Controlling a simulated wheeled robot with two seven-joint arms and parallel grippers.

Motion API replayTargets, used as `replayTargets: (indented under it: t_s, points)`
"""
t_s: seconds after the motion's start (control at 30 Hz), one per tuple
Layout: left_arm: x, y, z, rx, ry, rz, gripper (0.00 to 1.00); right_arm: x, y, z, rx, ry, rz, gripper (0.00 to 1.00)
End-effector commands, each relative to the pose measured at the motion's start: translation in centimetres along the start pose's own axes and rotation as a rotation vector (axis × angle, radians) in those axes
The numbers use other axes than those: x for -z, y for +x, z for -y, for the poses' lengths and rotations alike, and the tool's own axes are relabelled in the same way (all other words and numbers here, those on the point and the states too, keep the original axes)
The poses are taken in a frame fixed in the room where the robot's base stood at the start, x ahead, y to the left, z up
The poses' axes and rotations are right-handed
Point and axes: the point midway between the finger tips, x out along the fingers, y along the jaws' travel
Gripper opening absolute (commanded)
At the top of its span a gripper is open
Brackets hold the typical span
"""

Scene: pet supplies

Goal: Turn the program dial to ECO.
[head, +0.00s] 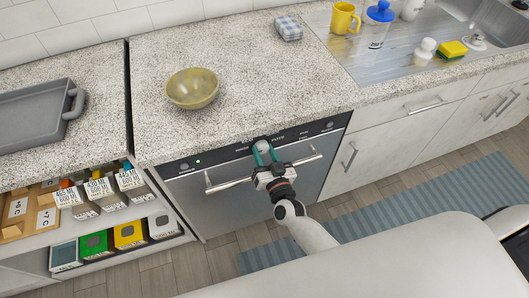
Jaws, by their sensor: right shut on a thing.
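The program dial (263,146) is a round pale knob on the dark control strip (222,153) along the top of the dishwasher (228,208). My right gripper (264,152) has its teal fingers closed on both sides of the dial. The fingers hide part of the dial, and its pointer is too small to read. Small white labels surround the dial; one to its right seems to read POTS, and I cannot make out ECO. A green light glows at the strip's left. My left gripper is not in view.
The dishwasher's bar handle (228,184) runs just below the dial, close to my right gripper. A yellowish bowl (192,89) stands on the counter above. A folded checked cloth (288,28) lies farther back. Open shelves are at left, the sink at right.

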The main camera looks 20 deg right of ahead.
Motion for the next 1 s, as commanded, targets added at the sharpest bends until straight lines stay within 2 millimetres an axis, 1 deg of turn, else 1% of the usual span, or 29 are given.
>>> replayTargets:
  t_s: [0.27, 0.7, 1.0]
  points:
    - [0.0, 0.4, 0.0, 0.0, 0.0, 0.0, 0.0, 0.1, 0.0, 0.0, 0.0, 0.21, 0.0, 0.15]
    - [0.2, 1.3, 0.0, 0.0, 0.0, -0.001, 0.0, 0.1, 0.0, 0.0, 0.0, 0.622, 0.001, 0.15]
    - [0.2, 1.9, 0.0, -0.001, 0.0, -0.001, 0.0, 0.0, 0.0, 0.0, 0.0, 0.836, 0.001, 0.15]
